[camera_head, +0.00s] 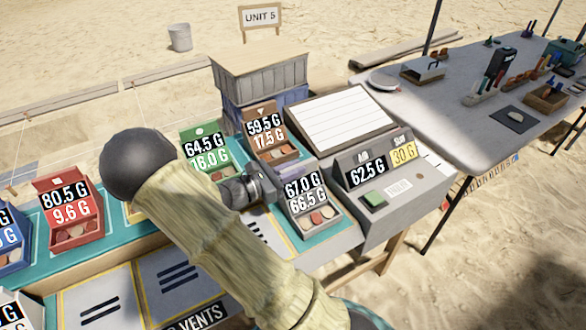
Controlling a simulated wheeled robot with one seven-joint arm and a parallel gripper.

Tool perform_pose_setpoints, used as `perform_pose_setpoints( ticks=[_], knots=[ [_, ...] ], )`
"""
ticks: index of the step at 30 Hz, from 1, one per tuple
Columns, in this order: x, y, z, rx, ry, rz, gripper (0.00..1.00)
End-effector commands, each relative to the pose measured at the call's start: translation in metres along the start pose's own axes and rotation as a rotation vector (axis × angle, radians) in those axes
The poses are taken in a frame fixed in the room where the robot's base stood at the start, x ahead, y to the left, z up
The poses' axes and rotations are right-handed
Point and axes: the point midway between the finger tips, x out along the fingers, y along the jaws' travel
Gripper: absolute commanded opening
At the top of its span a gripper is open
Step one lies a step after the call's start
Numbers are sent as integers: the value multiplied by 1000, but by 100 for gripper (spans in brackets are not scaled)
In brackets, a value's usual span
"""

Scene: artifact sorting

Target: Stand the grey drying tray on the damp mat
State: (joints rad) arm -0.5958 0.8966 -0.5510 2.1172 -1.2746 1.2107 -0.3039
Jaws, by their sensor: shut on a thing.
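The grey drying tray (331,228) is at the centre right of the bench, with small reddish and pale pieces in it and a sign reading 67.0 G over 66.5 G. My gripper (270,187) comes in from the left and is shut on the tray's upper left side; the contact is small and partly hidden. Whether the tray touches the bench is unclear. No mat's name can be read in full.
A red tray (73,232), a green tray (233,166) and a brown tray (284,155) stand along the bench. A weighing console (405,203) reading 62.5 G and 30 G is just right of the grey tray. A grey side table (440,120) stands beyond.

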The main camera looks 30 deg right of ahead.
Motion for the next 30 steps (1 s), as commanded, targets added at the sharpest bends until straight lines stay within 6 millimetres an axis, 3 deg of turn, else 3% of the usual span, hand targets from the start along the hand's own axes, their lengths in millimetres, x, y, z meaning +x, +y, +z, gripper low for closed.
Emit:
perform_pose_setpoints(
  ticks=[1, 4, 16, 20, 30],
  knots=[
    [0, 0, -1, 0, 0, 0, 16],
    [0, 0, -1, 0, 0, 0, 36],
    [-1, 0, 3, 1, 1, 1, 36],
    [-17, 1, 3, 0, 1, 5, 36],
    [-82, 1, 3, 0, 1, 5, 36]
  ],
)
